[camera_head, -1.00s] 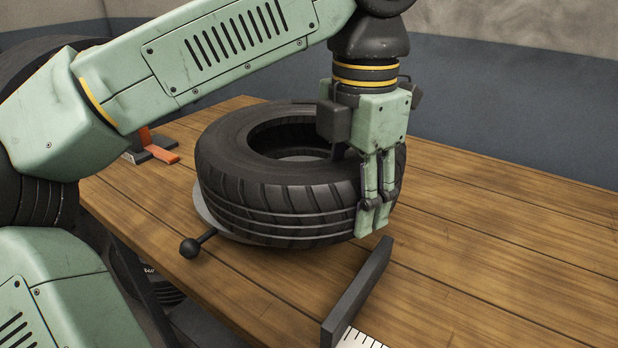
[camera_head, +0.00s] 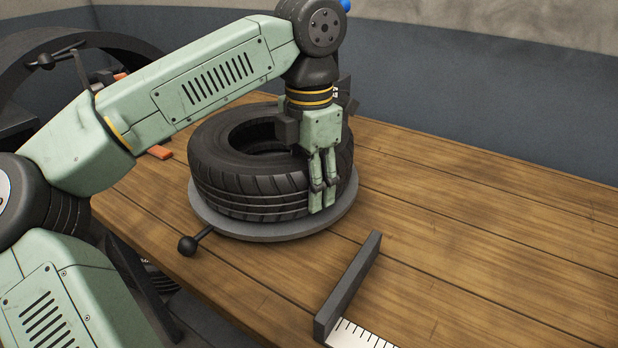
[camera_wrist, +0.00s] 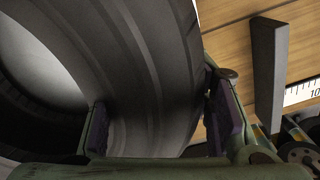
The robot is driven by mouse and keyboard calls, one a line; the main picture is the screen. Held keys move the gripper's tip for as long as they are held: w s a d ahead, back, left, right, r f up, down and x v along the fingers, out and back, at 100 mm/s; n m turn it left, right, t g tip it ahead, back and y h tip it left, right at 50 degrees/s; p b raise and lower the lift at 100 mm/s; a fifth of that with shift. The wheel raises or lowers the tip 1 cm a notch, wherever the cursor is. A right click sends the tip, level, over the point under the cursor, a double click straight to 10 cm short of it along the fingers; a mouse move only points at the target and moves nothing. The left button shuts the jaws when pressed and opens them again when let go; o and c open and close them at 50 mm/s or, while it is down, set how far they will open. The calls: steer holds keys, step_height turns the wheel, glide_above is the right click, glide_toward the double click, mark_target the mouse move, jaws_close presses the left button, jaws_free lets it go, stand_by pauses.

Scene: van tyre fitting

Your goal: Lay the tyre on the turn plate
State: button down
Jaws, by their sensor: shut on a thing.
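The black tyre (camera_head: 240,188) lies flat over the grey round turn plate (camera_head: 275,232), its hole facing up. The plate's rim shows in front of the tyre and to its right; I cannot tell whether the tyre touches the plate or is a little above it. My gripper (camera_head: 322,205) points down at the tyre's right side and is shut on its wall. In the wrist view the tyre (camera_wrist: 150,60) passes between the two fingers, one inside the hole and one outside the tread. The plate's middle is largely hidden.
A dark upright bar (camera_head: 348,285) with a white scale (camera_head: 358,336) stands at the front of the wooden table (camera_head: 470,220). A ball-ended handle (camera_head: 188,245) juts from the plate's front left. Orange parts lie behind my arm. The right of the table is clear.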

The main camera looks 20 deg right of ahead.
steer(key=c, duration=0.8)
jaws_free()
step_height(320, 180, up, 12)
steer(key=shift+r, duration=0.1)
